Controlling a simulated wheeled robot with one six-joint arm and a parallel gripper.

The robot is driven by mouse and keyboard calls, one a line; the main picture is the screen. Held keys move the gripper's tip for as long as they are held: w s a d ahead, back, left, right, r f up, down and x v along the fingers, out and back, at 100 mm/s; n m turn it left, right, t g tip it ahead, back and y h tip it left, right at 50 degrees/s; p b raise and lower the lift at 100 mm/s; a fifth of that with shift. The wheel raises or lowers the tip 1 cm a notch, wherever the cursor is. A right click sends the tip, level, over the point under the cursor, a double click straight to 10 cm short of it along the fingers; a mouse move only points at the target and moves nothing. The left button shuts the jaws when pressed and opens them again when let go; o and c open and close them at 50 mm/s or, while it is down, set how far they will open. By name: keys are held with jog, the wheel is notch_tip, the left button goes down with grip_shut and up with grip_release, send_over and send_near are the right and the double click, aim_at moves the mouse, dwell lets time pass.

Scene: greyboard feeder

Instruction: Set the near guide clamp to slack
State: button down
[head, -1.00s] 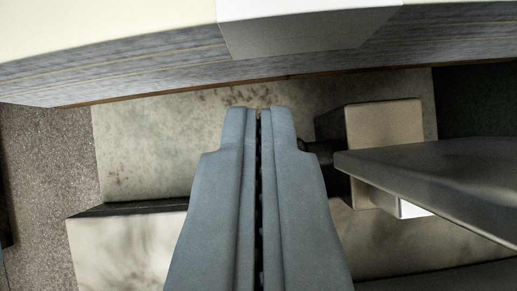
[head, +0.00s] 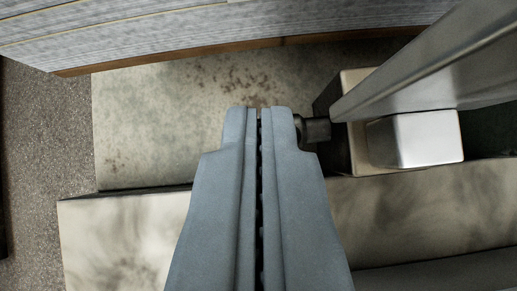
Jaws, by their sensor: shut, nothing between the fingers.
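My gripper (head: 258,112) is shut and empty in the middle of the head view, its two grey fingers side by side. To its right stands a beige block (head: 352,150) with a short dark stub (head: 317,129) on its left side, apparently the guide clamp. The stub's end meets the right finger's edge in the picture; I cannot tell whether they touch. A grey metal bar (head: 440,60) slants from above the block to the upper right. Its far end is out of view. A pale metal block (head: 415,139) sits beneath the bar. The clamp's setting cannot be read.
A large stack of grey board (head: 200,35) with a brown bottom edge spans the top. A stained pale plate (head: 150,130) lies below it. A marbled ledge (head: 125,240) runs across the front. Speckled floor (head: 40,180) is at the left.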

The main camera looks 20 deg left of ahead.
jog(key=shift+s+a+f, duration=0.25)
jog(key=shift+s+f, duration=0.05)
jog(key=shift+s, duration=0.4)
jog(key=shift+s+a+f, duration=0.2)
jog(key=shift+s+f, duration=0.1)
jog(key=shift+s, duration=0.35)
jog(key=shift+s+a+f, duration=0.15)
jog(key=shift+s+f, duration=0.2)
jog(key=shift+s, duration=0.05)
jog(key=shift+s+f, duration=0.1)
jog(key=v, duration=1.7)
jog(key=shift+s, duration=0.2)
